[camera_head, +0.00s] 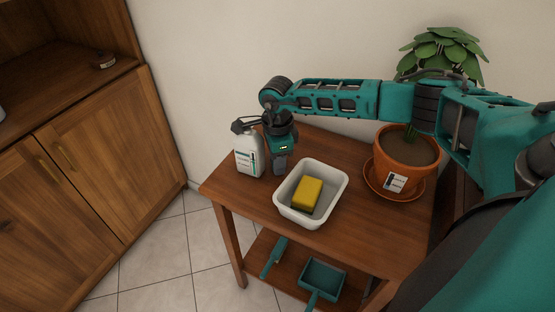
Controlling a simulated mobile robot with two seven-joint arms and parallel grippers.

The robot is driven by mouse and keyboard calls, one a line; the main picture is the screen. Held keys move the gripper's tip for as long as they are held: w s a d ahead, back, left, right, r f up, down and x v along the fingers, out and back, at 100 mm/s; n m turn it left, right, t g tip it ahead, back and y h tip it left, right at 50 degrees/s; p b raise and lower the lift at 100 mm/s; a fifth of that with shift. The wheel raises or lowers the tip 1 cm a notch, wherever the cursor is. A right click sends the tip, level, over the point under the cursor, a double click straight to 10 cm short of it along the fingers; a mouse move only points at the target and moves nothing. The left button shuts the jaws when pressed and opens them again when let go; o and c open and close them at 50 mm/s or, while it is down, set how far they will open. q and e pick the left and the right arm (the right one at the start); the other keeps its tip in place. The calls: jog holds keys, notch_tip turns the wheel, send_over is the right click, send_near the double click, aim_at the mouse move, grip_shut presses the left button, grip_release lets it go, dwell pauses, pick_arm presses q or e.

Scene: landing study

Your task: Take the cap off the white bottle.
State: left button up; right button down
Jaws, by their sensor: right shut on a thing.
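The white bottle (248,157), with a printed label, stands upright at the left end of the wooden table (340,236). My right arm reaches in from the right above the back of the table. My right gripper (240,127) is at the top of the bottle, its dark fingers shut on what appears to be the cap. The cap itself is hidden or too small to make out among the dark fingers. I cannot tell whether it has come loose from the neck. My left gripper is not in view.
A white tub (289,212) holding a yellow sponge (308,193) stands just right of the bottle. A potted plant (408,150) on a saucer (373,184) is at the right. A dustpan (322,277) and a teal-handled tool (274,257) lie on the lower shelf. A wooden cabinet (110,150) is at left.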

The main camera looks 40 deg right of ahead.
jog(key=c, duration=1.3)
grip_release()
jog(key=shift+f, duration=0.2)
jog(key=shift+c, duration=0.2)
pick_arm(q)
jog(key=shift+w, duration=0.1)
pick_arm(e)
jog(key=o, duration=0.5)
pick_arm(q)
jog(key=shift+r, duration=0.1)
pick_arm(e)
jog(key=shift+r, duration=0.1)
jog(key=shift+r, duration=0.25)
pick_arm(q)
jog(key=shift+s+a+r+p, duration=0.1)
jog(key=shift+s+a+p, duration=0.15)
jog(key=shift+p, duration=0.5)
pick_arm(e)
notch_tip(320, 180, up, 12)
jog(key=shift+f, duration=0.1)
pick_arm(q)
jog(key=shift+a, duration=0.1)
